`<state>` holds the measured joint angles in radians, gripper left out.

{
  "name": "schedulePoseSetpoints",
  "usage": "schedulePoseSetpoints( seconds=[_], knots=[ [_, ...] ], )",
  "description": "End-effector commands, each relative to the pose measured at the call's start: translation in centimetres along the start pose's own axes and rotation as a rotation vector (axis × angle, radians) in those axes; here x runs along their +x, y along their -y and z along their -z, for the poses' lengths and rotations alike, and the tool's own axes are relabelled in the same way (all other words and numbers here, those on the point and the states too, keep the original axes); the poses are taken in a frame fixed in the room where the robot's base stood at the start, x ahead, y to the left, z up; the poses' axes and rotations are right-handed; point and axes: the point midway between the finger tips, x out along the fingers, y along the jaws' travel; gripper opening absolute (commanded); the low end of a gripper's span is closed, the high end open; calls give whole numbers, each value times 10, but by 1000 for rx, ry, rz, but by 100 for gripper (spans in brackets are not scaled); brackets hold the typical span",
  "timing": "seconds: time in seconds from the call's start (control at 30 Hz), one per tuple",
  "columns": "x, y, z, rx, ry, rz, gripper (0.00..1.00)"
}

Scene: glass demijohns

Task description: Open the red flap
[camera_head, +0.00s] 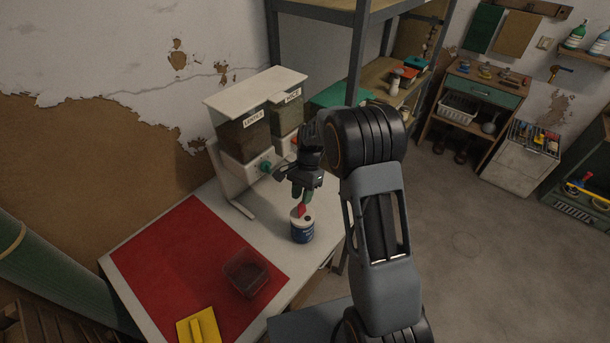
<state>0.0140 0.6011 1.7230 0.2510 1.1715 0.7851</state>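A small blue and white can (302,233) stands upright on the pale table (270,222). A small red flap (301,211) shows at its white top, beside a dark spot that may be an opening. My gripper (301,197) points down just above the can, with its fingertips at the upper end of the red flap. The fingers cover part of the flap. I cannot tell whether they touch it, or whether they are open or shut on it.
A dispenser (233,174) with two labelled bins and a green knob (265,167) stands close behind the can, to the left. A red mat (185,262) holds a clear dark red tub (246,273) and a yellow piece (197,327). Grey shelving (357,50) rises behind my arm.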

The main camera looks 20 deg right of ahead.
Motion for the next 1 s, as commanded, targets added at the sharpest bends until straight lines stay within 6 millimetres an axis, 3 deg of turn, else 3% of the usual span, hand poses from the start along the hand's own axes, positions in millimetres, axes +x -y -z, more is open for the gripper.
schedulePoseSetpoints(
  seconds=[0.5,0.73,1.0],
  knots=[
    [-97,0,0,1,-2,1,30],
    [-117,0,0,0,0,0,30],
    [-120,0,0,1,1,-1,30]
  ],
)
